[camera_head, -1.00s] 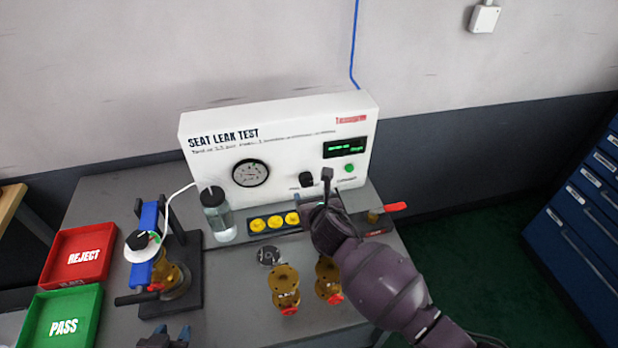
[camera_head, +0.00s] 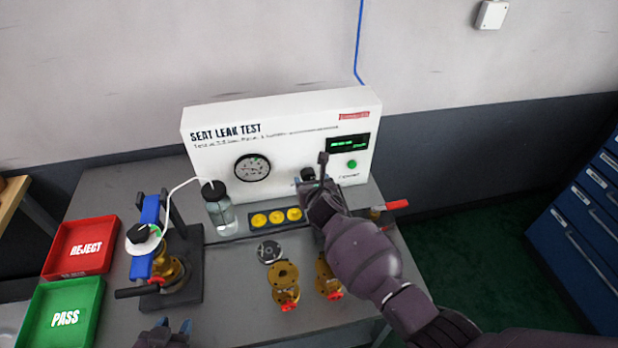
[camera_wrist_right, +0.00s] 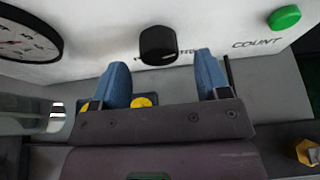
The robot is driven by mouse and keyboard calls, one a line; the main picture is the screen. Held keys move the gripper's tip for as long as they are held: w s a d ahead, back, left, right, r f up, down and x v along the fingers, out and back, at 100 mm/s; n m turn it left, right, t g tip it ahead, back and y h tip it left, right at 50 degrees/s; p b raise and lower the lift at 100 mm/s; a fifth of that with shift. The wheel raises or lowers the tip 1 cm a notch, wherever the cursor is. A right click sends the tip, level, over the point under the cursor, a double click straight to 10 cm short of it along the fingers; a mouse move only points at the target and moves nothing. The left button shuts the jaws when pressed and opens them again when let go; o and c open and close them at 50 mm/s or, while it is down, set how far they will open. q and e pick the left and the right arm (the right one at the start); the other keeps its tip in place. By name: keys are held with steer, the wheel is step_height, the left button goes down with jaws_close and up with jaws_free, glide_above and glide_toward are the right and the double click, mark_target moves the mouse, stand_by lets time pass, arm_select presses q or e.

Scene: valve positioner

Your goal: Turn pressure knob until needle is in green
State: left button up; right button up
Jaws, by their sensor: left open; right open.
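The black pressure knob (camera_wrist_right: 158,45) is on the white test panel (camera_head: 225,125), ahead of my right gripper and roughly between its fingertips in the right wrist view. In the head view my right gripper (camera_head: 312,180) hides most of the knob. It is open and empty, and its blue fingers appear short of the knob. The round pressure gauge (camera_head: 252,168) is on the panel left of the knob and partly shows in the right wrist view (camera_wrist_right: 22,38). Its needle and green zone are too small to read. My left gripper (camera_head: 172,326) is open at the bottom edge.
A green button (camera_head: 352,164) and a display (camera_head: 347,143) sit right of the knob. A water bottle (camera_head: 219,210) and yellow discs (camera_head: 276,217) stand before the panel. Brass valves (camera_head: 284,283) are on the table below my right arm. A clamp fixture (camera_head: 165,265) stands left.

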mark_target(309, 178)
steer(key=shift+b+x, duration=0.55)
steer(key=shift+x, duration=1.1)
steer(key=c, duration=0.9)
